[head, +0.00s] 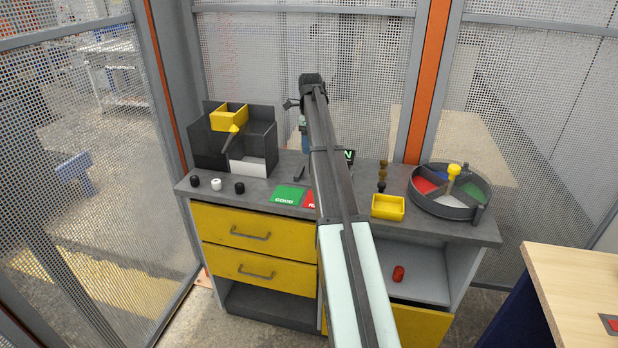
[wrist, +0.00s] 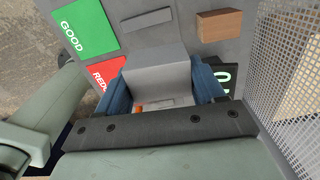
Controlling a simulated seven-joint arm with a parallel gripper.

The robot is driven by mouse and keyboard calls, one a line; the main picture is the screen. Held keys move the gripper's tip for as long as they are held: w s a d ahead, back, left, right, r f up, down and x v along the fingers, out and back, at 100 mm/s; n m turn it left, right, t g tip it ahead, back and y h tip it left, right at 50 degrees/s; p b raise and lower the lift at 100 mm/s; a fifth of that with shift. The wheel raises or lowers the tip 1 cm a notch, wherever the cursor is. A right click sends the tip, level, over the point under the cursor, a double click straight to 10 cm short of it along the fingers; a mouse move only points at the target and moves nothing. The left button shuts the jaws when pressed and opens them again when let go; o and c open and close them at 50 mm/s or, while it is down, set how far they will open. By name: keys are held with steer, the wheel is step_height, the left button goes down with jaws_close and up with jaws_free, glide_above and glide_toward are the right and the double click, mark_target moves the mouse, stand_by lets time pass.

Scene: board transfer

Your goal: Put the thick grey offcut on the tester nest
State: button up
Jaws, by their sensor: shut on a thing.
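My gripper (wrist: 162,88) has blue fingers and is shut on a thick grey block, the grey offcut (wrist: 158,62), in the wrist view. The block sits between the two fingers, over the bench. In the head view my gripper (head: 305,140) is above the back of the bench, and my arm hides much of what is around it. A black panel with a lit green character (wrist: 225,75) is beside the right finger; it also shows in the head view (head: 349,156). I cannot make out the tester nest clearly.
A green GOOD mat (wrist: 82,27) and a partly covered red mat (wrist: 103,78) lie to the left. A thin grey piece (wrist: 147,20) and a brown block (wrist: 220,25) lie beyond. A yellow tray (head: 388,207) and divided round bin (head: 450,210) stand at the right.

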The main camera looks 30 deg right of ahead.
steer(key=shift+s+a+f, duration=0.15)
steer(key=shift+s+a, duration=0.15)
steer(key=shift+s, duration=0.3)
steer(key=shift+f+n, duration=0.25)
steer(key=shift+n, duration=0.15)
steer(key=shift+f, duration=4.75)
steer(key=shift+f, duration=0.2)
steer(key=o, duration=1)
steer(key=shift+o, duration=0.2)
step_height(320, 180, up, 12)
steer(key=shift+r, duration=0.2)
steer(key=shift+o, duration=0.4)
